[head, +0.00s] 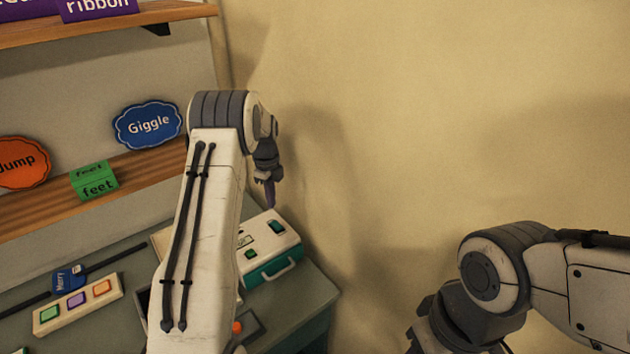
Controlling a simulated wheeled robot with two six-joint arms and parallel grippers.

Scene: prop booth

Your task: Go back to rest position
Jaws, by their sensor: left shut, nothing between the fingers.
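My left arm rises from the bottom of the head view, left of centre, and bends at its elbow. My left gripper (269,188) points down above the teal and white box (270,250) on the counter. It is shut and empty, apart from the box. My right arm comes in from the right edge at the lower right. Its gripper end is cut off by the bottom edge, so its fingers do not show.
The counter (305,297) also holds a panel with coloured buttons (77,305) and a blue Merry tag (67,279). Shelves at left hold a blue Giggle sign (148,125), a green feet block (95,181) and an orange sign (20,163). Bare wall fills the right.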

